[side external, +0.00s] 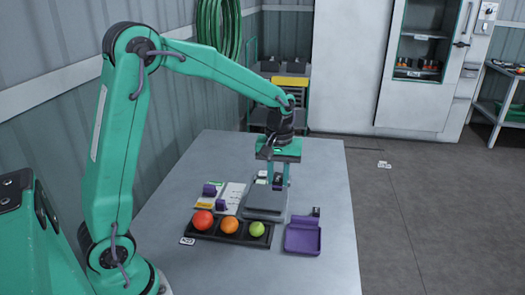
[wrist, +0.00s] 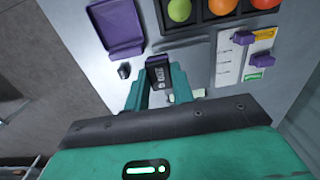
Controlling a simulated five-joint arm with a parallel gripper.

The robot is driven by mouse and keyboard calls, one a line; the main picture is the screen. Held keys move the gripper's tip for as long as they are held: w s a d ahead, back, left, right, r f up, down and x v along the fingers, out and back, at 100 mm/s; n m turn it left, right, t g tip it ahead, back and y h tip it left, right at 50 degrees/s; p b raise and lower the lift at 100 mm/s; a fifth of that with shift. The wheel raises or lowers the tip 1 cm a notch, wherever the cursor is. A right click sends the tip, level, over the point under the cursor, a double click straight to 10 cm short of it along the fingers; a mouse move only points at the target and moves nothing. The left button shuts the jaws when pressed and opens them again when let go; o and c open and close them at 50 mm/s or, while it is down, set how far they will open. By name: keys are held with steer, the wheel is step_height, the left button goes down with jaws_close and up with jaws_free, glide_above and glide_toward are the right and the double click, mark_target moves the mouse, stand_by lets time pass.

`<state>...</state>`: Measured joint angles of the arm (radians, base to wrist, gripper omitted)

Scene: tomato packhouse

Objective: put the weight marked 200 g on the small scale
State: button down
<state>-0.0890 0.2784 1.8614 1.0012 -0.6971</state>
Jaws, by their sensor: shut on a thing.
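My gripper (side external: 278,183) is shut on a small black block (wrist: 158,76) with pale lettering too small to read surely. In the wrist view the block sits between my two green fingers (wrist: 158,84). In the side view it is mostly hidden by the fingers. The small grey scale (side external: 267,200) stands on the table, and my fingertips are at its back right edge in that view. I cannot tell whether the block touches the scale.
A purple tray (side external: 302,238) lies right of the scale, with a small dark piece (side external: 316,211) behind it. A black holder (side external: 205,232) with red, orange and green tomatoes is in front. A white card (side external: 233,194) with purple sliders lies left.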

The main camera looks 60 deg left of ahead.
glide_above(266, 196)
step_height(266, 196, down, 5)
steer(key=shift+w+f, duration=0.1)
steer(key=shift+f, duration=1.95)
steer(key=shift+f, duration=0.2)
steer(key=c, duration=1.2)
jaws_free()
steer(key=shift+r, duration=0.15)
step_height(266, 196, up, 12)
steer(key=shift+r, duration=0.1)
steer(key=shift+d, duration=0.1)
